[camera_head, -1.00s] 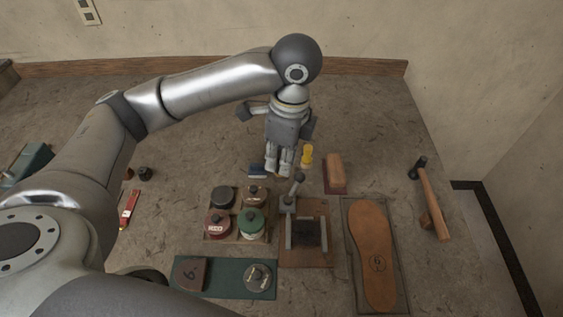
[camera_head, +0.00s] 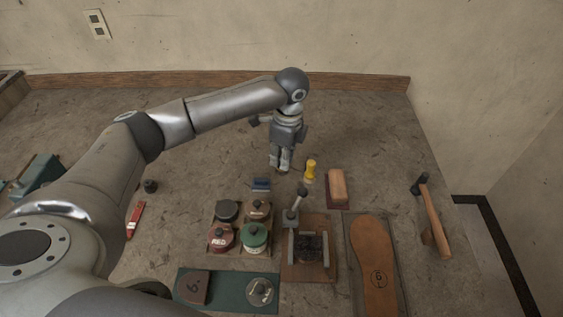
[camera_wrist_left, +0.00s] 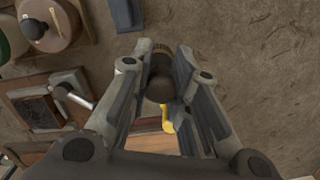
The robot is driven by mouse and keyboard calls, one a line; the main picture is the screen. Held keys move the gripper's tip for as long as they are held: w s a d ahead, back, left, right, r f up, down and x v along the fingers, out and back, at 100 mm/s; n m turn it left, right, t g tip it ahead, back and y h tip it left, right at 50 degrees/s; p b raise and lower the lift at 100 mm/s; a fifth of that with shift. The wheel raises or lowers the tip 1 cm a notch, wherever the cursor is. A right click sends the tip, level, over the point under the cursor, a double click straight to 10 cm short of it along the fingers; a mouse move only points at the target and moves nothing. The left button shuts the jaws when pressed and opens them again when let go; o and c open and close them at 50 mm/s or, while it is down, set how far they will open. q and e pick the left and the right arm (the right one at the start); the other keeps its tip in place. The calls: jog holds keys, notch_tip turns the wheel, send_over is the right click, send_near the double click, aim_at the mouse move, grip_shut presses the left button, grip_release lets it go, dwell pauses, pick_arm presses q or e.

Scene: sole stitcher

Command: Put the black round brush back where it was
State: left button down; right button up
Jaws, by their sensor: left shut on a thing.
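My left gripper (camera_head: 281,167) is at the back middle of the bench, pointing down. In the left wrist view its fingers (camera_wrist_left: 161,68) are shut on the black round brush (camera_wrist_left: 159,88), which has a dark rounded body and a tan ring at its far end. The brush is hidden behind the fingers in the head view. I cannot tell whether its lower end touches the bench. My right gripper is not in view.
A yellow-handled tool (camera_head: 310,169) and a brown block (camera_head: 337,186) stand right of the gripper; a small blue item (camera_head: 261,184) lies in front. Nearer are lidded pots (camera_head: 254,236), a lever fixture (camera_head: 293,214), and a sole (camera_head: 374,262). A hammer (camera_head: 433,222) lies right. The back bench is clear.

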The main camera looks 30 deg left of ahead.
pick_arm(q)
jog(key=shift+w+a+f, duration=0.15)
jog(key=shift+w+f, duration=0.05)
jog(key=shift+f, duration=0.1)
notch_tip(320, 180, down, 2)
jog(key=shift+f+p, duration=0.15)
jog(key=shift+p, duration=0.5)
jog(key=shift+f, duration=0.4)
jog(key=c, duration=1.3)
grip_release()
jog(key=shift+f, duration=0.1)
jog(key=shift+c, duration=0.2)
